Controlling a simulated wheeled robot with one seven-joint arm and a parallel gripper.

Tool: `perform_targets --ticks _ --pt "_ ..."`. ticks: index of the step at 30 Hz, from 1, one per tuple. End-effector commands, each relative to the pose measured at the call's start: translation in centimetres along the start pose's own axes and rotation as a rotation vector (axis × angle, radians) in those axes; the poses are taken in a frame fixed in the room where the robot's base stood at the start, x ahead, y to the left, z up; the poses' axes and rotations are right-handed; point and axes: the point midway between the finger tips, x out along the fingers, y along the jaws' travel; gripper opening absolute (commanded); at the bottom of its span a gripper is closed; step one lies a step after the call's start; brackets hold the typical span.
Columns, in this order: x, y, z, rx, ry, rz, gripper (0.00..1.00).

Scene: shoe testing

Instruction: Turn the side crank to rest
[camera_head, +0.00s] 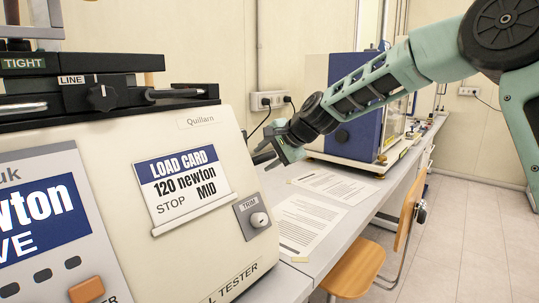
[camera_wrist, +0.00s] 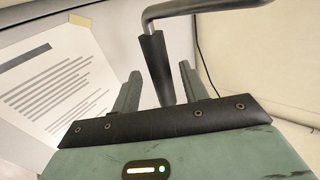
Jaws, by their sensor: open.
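The side crank shows in the wrist view as a bent grey metal rod (camera_wrist: 205,7) with a tapered black handle (camera_wrist: 158,68) hanging from its end. My gripper (camera_wrist: 160,86) is open. In the picture, the lower part of the handle lies between its two fingers, with a gap on either side. I cannot tell how deep the handle sits between them. In the head view, my gripper (camera_head: 276,146) is beside the right side of the cream tester (camera_head: 200,130). There the crank is mostly hidden behind the tester and my gripper.
The tester carries a load card (camera_head: 182,185) reading "120 newton", "STOP", "MID", and a trim knob (camera_head: 259,220). Printed sheets (camera_head: 310,225) lie on the grey bench. A blue and white machine (camera_head: 350,95) stands behind. A wooden chair (camera_head: 355,270) is at the bench's right.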

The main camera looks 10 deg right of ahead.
Motion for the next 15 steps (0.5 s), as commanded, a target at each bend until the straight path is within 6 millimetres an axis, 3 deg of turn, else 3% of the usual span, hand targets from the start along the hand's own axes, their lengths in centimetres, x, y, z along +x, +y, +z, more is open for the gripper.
perform_targets --ticks 7,15 --pt "-2.5 0.0 -0.2 -0.001 0.006 -0.003 0.44" --pt "-8.7 0.1 -0.2 -0.001 0.008 -0.003 0.44"
